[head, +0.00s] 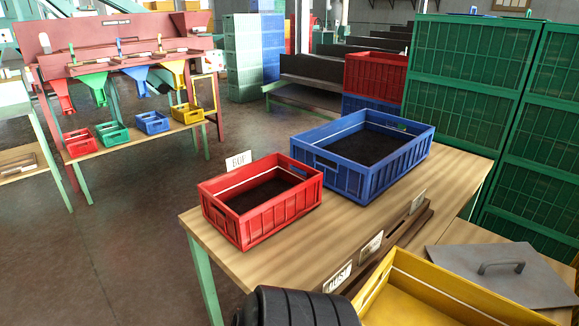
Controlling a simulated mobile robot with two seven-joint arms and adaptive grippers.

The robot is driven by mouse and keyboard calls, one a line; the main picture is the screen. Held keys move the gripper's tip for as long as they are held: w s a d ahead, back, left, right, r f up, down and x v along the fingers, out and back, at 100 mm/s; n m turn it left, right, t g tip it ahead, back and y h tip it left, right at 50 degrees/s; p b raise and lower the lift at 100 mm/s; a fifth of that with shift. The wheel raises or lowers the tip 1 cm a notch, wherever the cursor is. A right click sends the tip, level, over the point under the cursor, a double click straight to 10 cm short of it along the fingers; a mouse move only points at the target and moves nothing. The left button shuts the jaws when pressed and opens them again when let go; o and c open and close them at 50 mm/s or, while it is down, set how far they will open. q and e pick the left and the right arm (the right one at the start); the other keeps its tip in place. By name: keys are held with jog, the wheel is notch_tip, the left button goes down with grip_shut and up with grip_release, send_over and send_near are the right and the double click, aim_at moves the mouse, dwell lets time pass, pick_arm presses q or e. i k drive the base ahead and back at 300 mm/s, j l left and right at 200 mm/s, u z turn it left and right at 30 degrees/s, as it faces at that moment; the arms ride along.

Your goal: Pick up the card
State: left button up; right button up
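Several small white cards are in view. One card (238,160), lettered what looks like BOP, stands upright at the back left of the red crate (262,218), its lower edge partly hidden by the crate. Which card is meant cannot be told. Neither gripper is in view.
A blue crate (362,160) with dark contents stands behind the red one on the wooden table (200,222). A yellow crate (400,270) and grey lid (500,268) are at lower right. A black ribbed shape (300,308) fills the bottom edge. Green cabinets (465,95) stand behind.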

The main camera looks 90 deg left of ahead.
aim_at(236, 161)
jog(key=i+u, duration=0.1)
jog(key=u, duration=1)
